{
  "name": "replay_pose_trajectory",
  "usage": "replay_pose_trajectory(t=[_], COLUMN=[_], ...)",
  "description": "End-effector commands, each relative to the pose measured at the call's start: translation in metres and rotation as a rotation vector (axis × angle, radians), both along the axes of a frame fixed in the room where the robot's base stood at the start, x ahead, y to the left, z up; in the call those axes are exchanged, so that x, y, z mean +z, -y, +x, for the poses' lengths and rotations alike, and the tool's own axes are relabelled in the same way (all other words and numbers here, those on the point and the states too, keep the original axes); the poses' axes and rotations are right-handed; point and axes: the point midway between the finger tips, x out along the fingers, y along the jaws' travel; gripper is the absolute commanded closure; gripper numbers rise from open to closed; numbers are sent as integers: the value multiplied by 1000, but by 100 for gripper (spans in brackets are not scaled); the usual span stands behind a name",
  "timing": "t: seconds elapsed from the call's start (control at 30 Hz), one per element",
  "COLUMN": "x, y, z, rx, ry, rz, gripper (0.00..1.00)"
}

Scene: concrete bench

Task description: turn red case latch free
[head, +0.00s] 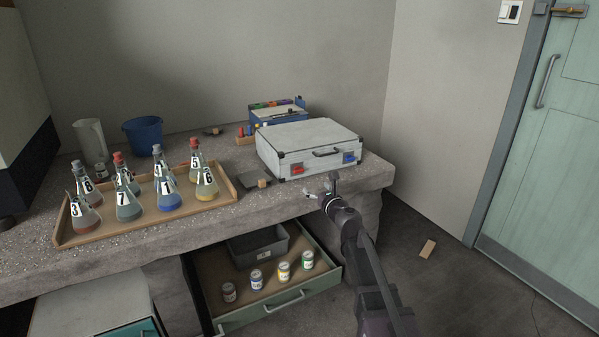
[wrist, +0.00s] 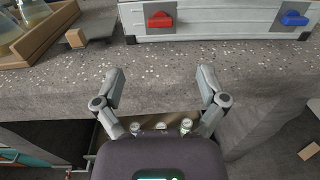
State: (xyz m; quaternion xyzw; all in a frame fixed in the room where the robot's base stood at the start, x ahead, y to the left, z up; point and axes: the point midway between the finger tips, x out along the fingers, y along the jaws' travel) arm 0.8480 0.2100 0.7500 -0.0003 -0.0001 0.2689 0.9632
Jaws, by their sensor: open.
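A closed silver case (head: 308,137) with black corners lies on the concrete bench. Its front face carries a red latch (head: 297,169) on the left and a blue latch (head: 349,158) on the right, with a handle between them. In the wrist view the red latch (wrist: 160,19) lies horizontal at the top, and the blue latch (wrist: 293,18) is at the top right. My gripper (head: 328,188) is in front of the case, near the bench edge. In the wrist view my gripper (wrist: 160,78) is open and empty, its fingers apart, short of the red latch and not touching it.
A wooden tray (head: 147,222) of numbered flasks stands at the left. An open drawer (head: 262,311) with several small jars and a grey bin (head: 258,247) sits below the bench. A small block on a grey plate (head: 256,182) lies left of the case.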

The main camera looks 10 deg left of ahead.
Motion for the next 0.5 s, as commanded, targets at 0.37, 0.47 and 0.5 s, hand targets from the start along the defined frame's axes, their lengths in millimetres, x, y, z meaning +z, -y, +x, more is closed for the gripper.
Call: replay_pose_trajectory(t=[0.37, 0.47, 0.5], x=[0, 0, 0], y=[-27, -35, -38], z=[46, 59, 64], rx=[1, 0, 0], ry=[-1, -1, -1], rz=[1, 1, 1], gripper=[9, 9, 9])
